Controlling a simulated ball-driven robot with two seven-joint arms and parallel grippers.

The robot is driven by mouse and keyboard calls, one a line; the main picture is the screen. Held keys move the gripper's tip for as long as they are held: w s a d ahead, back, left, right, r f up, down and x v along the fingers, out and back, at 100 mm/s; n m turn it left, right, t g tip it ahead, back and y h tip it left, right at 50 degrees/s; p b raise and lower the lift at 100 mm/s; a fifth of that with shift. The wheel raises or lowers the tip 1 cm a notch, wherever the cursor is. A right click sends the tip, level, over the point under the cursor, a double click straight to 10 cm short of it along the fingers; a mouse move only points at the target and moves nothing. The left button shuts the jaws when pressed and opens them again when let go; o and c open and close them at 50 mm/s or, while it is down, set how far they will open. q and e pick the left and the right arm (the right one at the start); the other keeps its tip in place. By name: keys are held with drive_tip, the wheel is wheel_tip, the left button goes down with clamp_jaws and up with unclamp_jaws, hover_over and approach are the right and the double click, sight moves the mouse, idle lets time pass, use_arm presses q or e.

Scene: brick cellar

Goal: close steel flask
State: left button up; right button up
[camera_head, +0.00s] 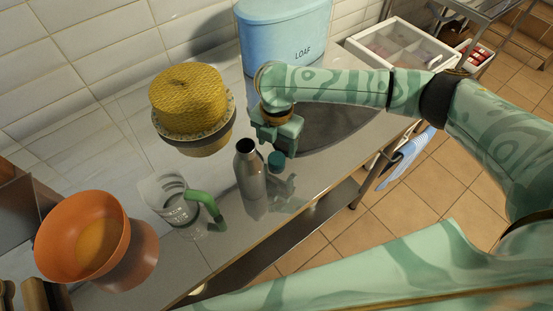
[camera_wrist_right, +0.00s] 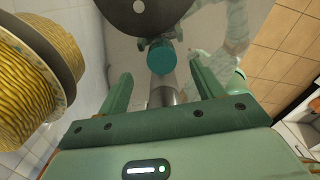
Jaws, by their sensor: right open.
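The steel flask (camera_head: 248,170) stands upright on the counter with its mouth open and uncovered. A teal cap (camera_head: 276,162) sits just right of it, apart from its mouth; this cap also shows in the right wrist view (camera_wrist_right: 161,58). Part of a steel body shows just below the cap there (camera_wrist_right: 163,96). My right gripper (camera_head: 278,138) is open and empty, pointing down above and behind the cap. In the wrist view its two fingers stand wide apart on either side of the cap, not touching it. My left gripper is out of view.
A glass jug with green handle (camera_head: 180,205) and an orange bowl (camera_head: 85,240) stand left of the flask. A blue LOAF bin (camera_head: 285,40) is behind. A dark round surface (camera_head: 335,125) lies right.

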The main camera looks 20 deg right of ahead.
sight(277, 158)
drive_tip(key=f, duration=0.1)
drive_tip(key=f+b, duration=0.1)
drive_tip(key=f, duration=0.1)
drive_tip(key=f+b, duration=0.1)
drive_tip(key=f, duration=0.1)
drive_tip(key=shift+s+a+f, duration=0.1)
drive_tip(key=shift+s+f, duration=0.1)
drive_tip(key=shift+s, duration=0.05)
drive_tip(key=shift+r, duration=0.1)
drive_tip(key=shift+c, duration=0.4)
drive_tip(key=c, duration=1)
